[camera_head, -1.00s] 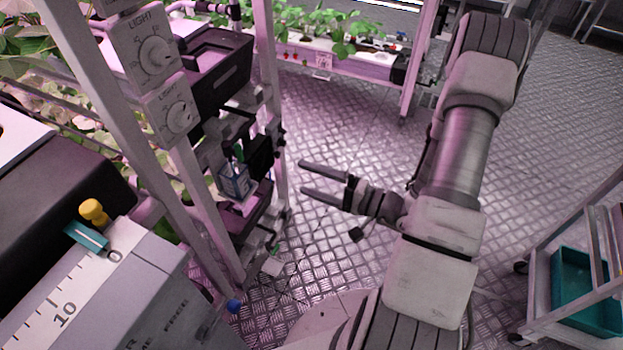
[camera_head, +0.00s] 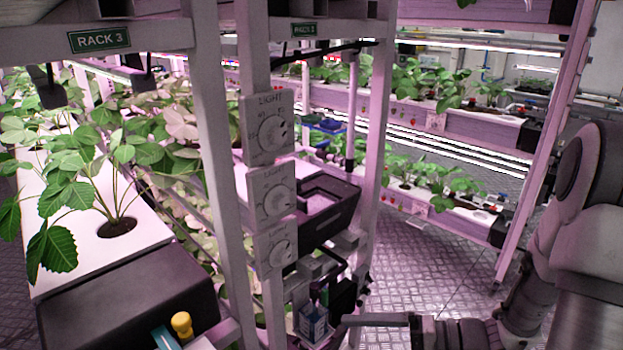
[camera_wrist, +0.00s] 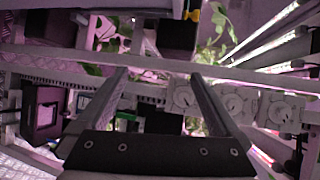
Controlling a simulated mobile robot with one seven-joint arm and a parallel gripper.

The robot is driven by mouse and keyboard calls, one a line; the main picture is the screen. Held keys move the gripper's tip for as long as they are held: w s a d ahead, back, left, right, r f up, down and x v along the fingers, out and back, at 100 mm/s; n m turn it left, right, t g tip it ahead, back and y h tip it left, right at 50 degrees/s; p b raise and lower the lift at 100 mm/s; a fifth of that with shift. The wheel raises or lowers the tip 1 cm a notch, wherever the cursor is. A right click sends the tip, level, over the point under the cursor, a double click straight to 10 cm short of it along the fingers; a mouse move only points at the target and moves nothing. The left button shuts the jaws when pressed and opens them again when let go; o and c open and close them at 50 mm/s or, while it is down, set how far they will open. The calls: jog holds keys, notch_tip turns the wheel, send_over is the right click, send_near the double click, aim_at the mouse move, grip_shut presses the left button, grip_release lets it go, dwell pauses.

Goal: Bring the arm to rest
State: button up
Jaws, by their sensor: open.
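My gripper (camera_wrist: 158,105) is open and empty in the wrist view, its two dark fingers apart with rack parts behind them. In the head view, part of my gripper (camera_head: 378,322) shows at the bottom edge, with one finger pointing left towards the rack post. The rest of it is cut off by the frame. My arm is folded at the right side of the head view. I cannot tell whether the finger touches the small blue and white box (camera_head: 313,322) near its tip or is just in front of it.
A rack post with several light dials (camera_head: 275,192) stands left of my gripper. A black bin (camera_head: 318,205) is mounted behind it. A planter with a strawberry plant (camera_head: 110,252) is at the left, near a yellow knob (camera_head: 182,325). Patterned metal floor (camera_head: 430,265) is free beyond the gripper.

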jog(key=s+a+r+n+g+h+p, duration=0.1)
jog(key=s+r+n+g+h+p, duration=0.3)
jog(key=s+r+h, duration=0.45)
jog(key=d+r+t+h+p, duration=0.1)
jog(key=d+r+t+h, duration=0.2)
jog(key=r, duration=0.3)
jog(key=d+r+t+h+p, duration=0.2)
jog(key=d+r+t+h, duration=0.1)
jog(key=r, duration=0.4)
jog(key=shift+s+r+m, duration=0.3)
jog(key=shift+s+m, duration=0.1)
jog(key=shift+s, duration=0.05)
jog(key=shift+a+h, duration=0.1)
jog(key=shift+h, duration=0.15)
dwell(0.5)
